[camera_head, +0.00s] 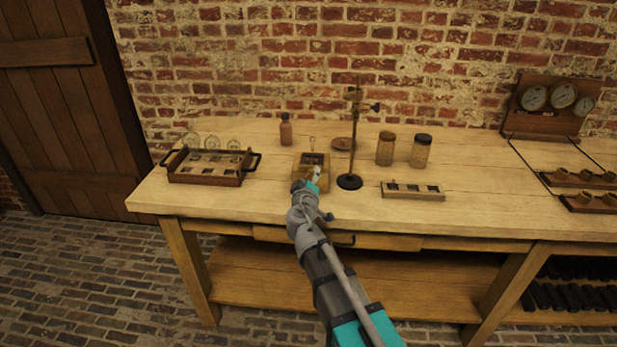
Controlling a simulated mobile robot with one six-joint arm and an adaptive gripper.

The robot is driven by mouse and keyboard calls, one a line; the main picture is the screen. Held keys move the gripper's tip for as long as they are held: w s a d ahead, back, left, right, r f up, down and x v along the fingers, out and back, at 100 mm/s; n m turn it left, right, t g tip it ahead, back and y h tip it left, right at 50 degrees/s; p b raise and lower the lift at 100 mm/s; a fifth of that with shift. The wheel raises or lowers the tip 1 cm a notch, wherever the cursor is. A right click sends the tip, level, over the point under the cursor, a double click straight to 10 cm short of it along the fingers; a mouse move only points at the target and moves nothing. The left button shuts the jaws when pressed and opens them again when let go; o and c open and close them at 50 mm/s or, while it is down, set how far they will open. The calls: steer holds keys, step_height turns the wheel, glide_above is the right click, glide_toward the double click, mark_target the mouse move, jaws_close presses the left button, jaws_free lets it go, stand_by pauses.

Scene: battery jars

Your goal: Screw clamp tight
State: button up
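A dark metal stand has a round black base (349,182) on the wooden bench and a thin upright rod. A dark clamp (356,97) sits high on the rod, with a small knob or arm sticking out to the right. Its screw is too small to make out. My gripper (314,177) is at the front of a small wooden box (311,161), left of the stand and well below the clamp. It is apart from the clamp. The fingertips are small and partly hidden by my arm, so I cannot tell whether they are open or shut.
A dark tray (205,179) with round glass pieces stands left. A brown bottle (286,130) and a small dish (343,143) are behind. Two jars (385,149) and a slotted wooden rack (413,191) are right of the stand. Gauges (563,96) stand far right.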

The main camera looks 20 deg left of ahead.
steer(key=shift+o, duration=0.9)
steer(key=shift+s, duration=0.1)
steer(key=v, duration=1.1)
steer(key=shift+s, duration=0.4)
steer(key=shift+w+d, duration=0.1)
steer(key=shift+d, duration=0.05)
